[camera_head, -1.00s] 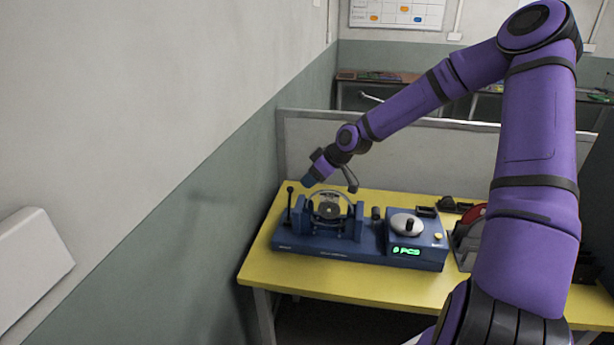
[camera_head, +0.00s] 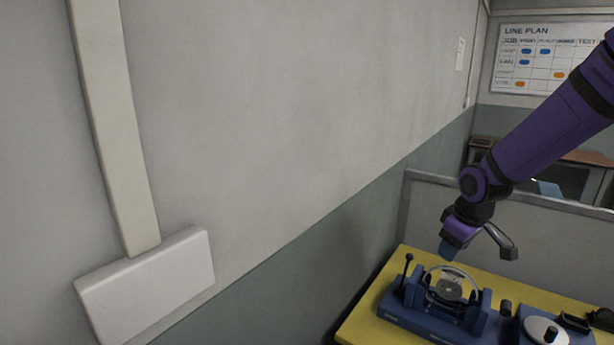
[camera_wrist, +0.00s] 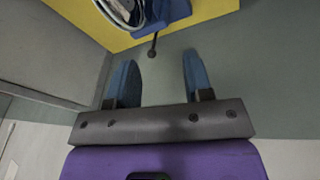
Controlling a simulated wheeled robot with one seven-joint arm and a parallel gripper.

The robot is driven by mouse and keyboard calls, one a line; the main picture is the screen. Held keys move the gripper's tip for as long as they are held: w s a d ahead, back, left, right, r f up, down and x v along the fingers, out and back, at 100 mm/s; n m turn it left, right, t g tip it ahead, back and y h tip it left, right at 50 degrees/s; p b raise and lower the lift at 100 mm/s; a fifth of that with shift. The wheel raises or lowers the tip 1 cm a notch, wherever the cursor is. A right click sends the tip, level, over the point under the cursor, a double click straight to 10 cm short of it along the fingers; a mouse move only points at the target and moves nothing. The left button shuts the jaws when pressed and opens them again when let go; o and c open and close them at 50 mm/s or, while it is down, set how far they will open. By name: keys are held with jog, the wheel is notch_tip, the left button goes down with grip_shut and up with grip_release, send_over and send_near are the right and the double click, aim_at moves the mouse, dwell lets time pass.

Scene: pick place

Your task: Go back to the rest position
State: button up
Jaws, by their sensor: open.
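My gripper (camera_head: 447,249) is at the end of the purple arm in the head view, just above and behind the left part of a blue machine (camera_head: 424,321) on a yellow table (camera_head: 368,330). In the wrist view my gripper (camera_wrist: 157,84) shows two blue fingers set wide apart with nothing between them. The fingers point toward the machine's black lever (camera_wrist: 153,47) and are apart from it. The lever also stands at the machine's left end in the head view (camera_head: 407,270). The machine's round ring holder (camera_head: 449,289) sits beside the lever.
A grey partition (camera_head: 418,208) stands behind the table. The wall (camera_head: 280,120) runs close along the table's left side, with a white box (camera_head: 150,284) on it. A line plan board (camera_head: 545,55) hangs at the back.

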jog(key=s+a+r+m, duration=0.1)
jog(key=s+r+m, duration=0.1)
jog(key=s+r, duration=0.4)
jog(key=s+r+m+t, duration=0.1)
jog(key=s+r, duration=0.5)
jog(key=s, duration=0.6)
jog(key=s+a+r+m+t, duration=0.1)
jog(key=s+r+m, duration=0.3)
jog(key=s, duration=0.5)
notch_tip(320, 180, up, 2)
jog(key=shift+s+a+r, duration=0.25)
jog(key=shift+s+a, duration=0.1)
